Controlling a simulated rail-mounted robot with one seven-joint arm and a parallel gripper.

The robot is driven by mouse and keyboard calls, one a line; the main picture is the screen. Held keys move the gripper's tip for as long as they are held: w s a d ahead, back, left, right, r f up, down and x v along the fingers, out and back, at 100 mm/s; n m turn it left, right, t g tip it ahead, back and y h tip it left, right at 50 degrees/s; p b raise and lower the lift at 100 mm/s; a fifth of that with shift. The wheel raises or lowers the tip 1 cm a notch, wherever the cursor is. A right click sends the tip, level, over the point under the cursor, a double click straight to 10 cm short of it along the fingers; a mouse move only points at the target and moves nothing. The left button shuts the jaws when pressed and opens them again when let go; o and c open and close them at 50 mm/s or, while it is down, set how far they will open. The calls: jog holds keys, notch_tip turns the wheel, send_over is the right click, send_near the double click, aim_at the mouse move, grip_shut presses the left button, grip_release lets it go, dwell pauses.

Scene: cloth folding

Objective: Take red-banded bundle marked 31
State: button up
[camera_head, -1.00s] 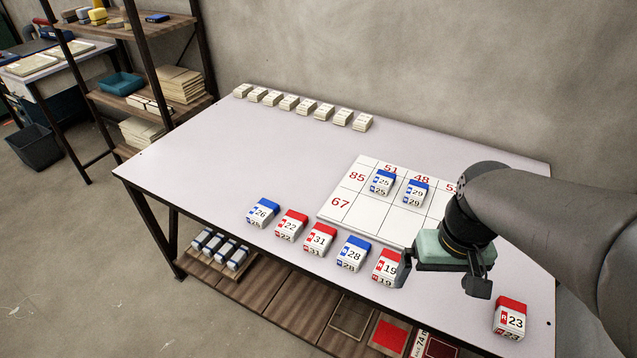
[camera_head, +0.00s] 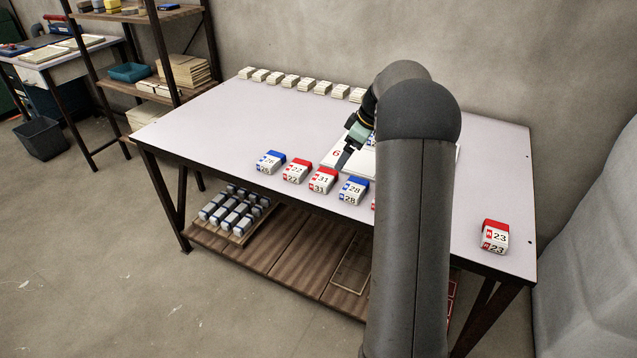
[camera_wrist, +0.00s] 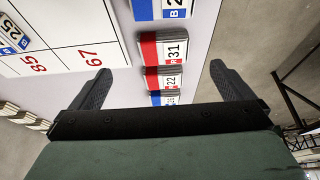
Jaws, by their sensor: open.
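The red-banded bundle marked 31 (camera_head: 322,181) lies on the table's front part, between the red bundle marked 22 (camera_head: 296,171) and the blue bundle marked 28 (camera_head: 353,190). In the wrist view bundle 31 (camera_wrist: 165,49) lies beyond the fingertips, with bundle 22 (camera_wrist: 163,79) nearer, between the fingers. My gripper (camera_wrist: 160,80) is open and empty. In the head view my gripper (camera_head: 345,155) is above the table, behind and above bundle 31, apart from it. My arm hides part of the table.
A blue bundle marked 26 (camera_head: 270,162) ends the row at left. A white numbered board (camera_head: 330,158) is mostly hidden behind my arm. Red bundle 23 (camera_head: 495,236) lies at far right. Several pale stacks (camera_head: 290,81) line the back edge. The table's left part is clear.

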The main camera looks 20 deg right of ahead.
send_over(331, 178)
jog(key=s+d, duration=0.2)
notch_tip(331, 178, down, 6)
jog(key=shift+w+r, duration=0.1)
jog(key=shift+w, duration=0.05)
jog(key=shift+x, duration=2.65)
jog(key=shift+a, duration=0.15)
jog(key=c, duration=0.9)
